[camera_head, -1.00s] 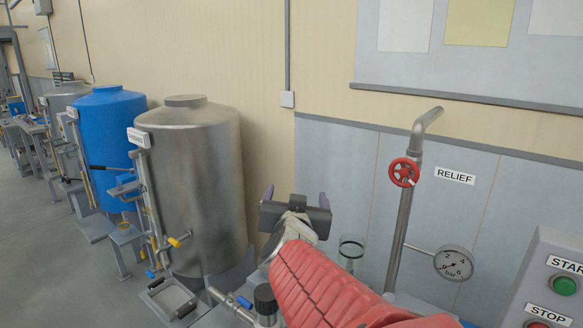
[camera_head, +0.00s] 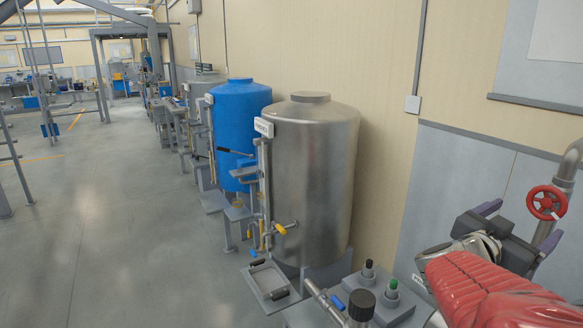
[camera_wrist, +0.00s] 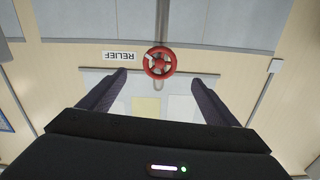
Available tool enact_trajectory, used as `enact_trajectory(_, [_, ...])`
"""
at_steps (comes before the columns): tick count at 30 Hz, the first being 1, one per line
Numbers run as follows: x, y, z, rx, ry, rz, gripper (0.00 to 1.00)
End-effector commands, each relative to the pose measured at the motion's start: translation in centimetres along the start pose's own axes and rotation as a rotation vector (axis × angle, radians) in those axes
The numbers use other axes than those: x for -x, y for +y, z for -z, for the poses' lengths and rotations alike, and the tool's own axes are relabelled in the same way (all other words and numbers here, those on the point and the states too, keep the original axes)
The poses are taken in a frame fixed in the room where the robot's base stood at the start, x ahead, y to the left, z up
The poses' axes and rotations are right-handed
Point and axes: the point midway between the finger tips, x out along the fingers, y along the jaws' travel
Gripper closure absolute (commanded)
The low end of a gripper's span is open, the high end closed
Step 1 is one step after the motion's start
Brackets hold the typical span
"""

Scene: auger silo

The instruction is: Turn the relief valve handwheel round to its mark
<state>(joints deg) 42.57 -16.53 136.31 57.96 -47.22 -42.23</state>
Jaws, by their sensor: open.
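The red relief valve handwheel (camera_head: 546,203) sits on a grey pipe at the right edge of the head view. It also shows in the wrist view (camera_wrist: 159,62), upside down, beyond and between the two fingers, with a pale spot at its left. The RELIEF sign (camera_wrist: 119,55) is beside it there. My gripper (camera_wrist: 160,88) is open and empty, its dark fingers spread and apart from the wheel. In the head view my gripper (camera_head: 487,208) is left of the wheel. I cannot make out the mark.
A steel tank (camera_head: 312,180) and a blue tank (camera_head: 240,130) stand along the wall to the left. A small grey box with black and green knobs (camera_head: 378,290) is low in front.

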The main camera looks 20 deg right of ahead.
Motion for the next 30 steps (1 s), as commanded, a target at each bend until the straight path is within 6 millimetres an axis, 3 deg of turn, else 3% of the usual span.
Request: enact_trajectory(30, [-12.0, 0.0, -0.1, 0.000, -0.001, 0.000, 0.16])
